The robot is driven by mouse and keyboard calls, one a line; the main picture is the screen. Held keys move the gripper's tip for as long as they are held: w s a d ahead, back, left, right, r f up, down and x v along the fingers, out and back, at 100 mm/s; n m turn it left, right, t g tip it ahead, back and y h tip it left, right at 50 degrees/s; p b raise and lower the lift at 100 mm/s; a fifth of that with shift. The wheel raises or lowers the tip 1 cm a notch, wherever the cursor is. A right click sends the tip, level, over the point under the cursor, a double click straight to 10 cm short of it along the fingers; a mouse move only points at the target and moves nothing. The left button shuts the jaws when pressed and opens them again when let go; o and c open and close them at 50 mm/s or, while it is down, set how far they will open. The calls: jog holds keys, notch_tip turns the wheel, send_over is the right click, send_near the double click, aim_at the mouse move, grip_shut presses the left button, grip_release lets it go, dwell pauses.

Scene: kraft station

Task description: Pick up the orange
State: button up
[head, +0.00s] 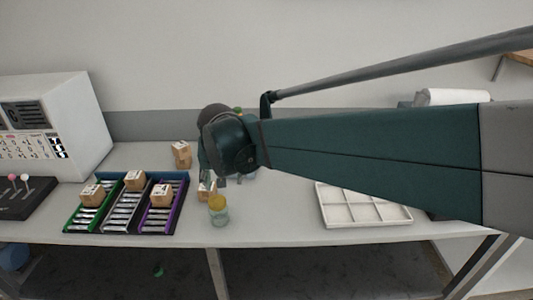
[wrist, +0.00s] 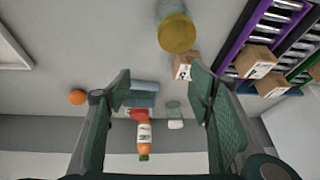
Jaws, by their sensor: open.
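The orange (wrist: 77,97) is a small round fruit on the table.
Past the fingers are an orange bottle (wrist: 144,138), a bluish object (wrist: 142,92) and a clear container (wrist: 174,116). A small box (wrist: 185,68) is near the right fingertip. Roller racks (head: 125,208) stand left and a white divided tray (head: 362,222) right.

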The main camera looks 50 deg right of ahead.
jog(key=d+f+m+g+p, duration=0.1)
jog(key=d+f+m+p, duration=0.1)
jog(key=d, duration=0.9)
jog(key=w+d+f+m+g+h+p, duration=0.1)
jog(key=d+m, duration=0.4)
jog(key=d, duration=0.6)
jog(key=w+d+f+m+g+p, duration=0.1)
jog(key=d+f+m+g+p, duration=0.1)
jog(key=d, duration=0.9)
jog(key=shift+d+f+m+g+h+p, duration=0.3)
jog(key=shift+m+g, duration=0.2)
jog(key=shift+m, duration=0.4)
jog(key=shift+f, duration=0.1)
jog(key=shift+x, duration=1.25)
jog(key=shift+b, duration=0.3)
jog(key=shift+b+x, duration=0.7)
jog(key=shift+x, duration=1.85)
jog(key=shift+d, duration=0.15)
